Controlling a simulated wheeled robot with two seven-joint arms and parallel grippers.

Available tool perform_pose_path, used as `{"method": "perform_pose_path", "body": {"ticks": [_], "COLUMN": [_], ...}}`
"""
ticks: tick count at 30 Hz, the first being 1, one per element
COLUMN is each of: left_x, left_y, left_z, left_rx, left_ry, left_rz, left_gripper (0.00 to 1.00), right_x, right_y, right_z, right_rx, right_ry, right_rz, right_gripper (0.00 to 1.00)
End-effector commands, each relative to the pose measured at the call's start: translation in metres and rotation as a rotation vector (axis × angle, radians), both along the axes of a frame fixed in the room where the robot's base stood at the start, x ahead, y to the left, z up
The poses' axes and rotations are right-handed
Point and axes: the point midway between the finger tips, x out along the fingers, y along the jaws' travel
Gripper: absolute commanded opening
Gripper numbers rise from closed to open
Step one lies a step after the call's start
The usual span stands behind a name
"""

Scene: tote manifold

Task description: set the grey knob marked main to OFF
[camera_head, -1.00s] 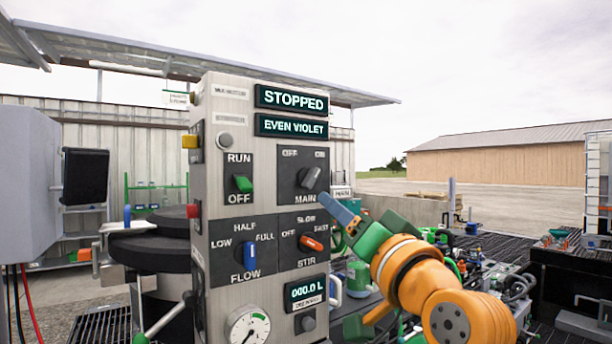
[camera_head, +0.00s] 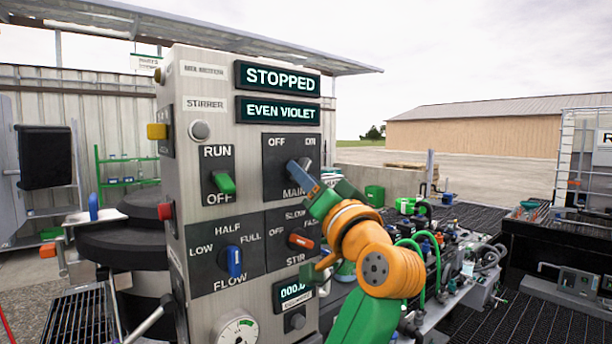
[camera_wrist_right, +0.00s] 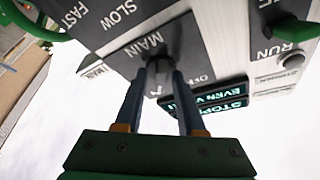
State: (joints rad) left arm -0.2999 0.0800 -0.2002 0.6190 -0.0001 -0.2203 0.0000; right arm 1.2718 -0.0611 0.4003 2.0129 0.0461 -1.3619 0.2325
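The grey knob marked main (camera_head: 298,168) sits on a dark plate at the upper right of the steel panel, with OFF printed at its upper left and ON at its upper right. My right gripper (camera_head: 312,187) is at the knob and its blue finger covers part of it, so I cannot read its setting clearly. In the right wrist view the two fingers (camera_wrist_right: 163,78) stand apart on either side of the knob (camera_wrist_right: 157,66). I cannot tell whether they touch it. My left gripper is not in view.
The upper display (camera_head: 278,77) reads STOPPED. A bench with hoses and fittings (camera_head: 440,245) stands behind my right arm.

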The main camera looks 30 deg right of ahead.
Motion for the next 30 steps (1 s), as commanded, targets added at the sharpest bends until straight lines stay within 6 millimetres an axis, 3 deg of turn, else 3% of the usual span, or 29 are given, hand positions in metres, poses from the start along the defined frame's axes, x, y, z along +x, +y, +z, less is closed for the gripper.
{"method": "perform_pose_path", "body": {"ticks": [1,3,4,17,30], "left_x": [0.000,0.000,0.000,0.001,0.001], "left_y": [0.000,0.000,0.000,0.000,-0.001], "left_z": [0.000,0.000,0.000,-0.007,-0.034], "left_rx": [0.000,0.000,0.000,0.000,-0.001], "left_ry": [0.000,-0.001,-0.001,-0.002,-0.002], "left_rz": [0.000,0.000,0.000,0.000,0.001], "left_gripper": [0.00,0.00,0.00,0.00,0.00], "right_x": [0.000,0.000,0.000,-0.001,-0.001], "right_y": [0.000,0.000,0.000,-0.001,-0.006], "right_z": [0.000,0.000,0.000,-0.002,-0.004], "right_rx": [0.000,0.000,0.000,-0.052,-0.400], "right_ry": [0.000,0.000,0.000,-0.006,-0.033], "right_rz": [0.000,0.000,0.000,-0.003,-0.006], "right_gripper": [0.20,0.01,0.00,0.00,0.00]}}
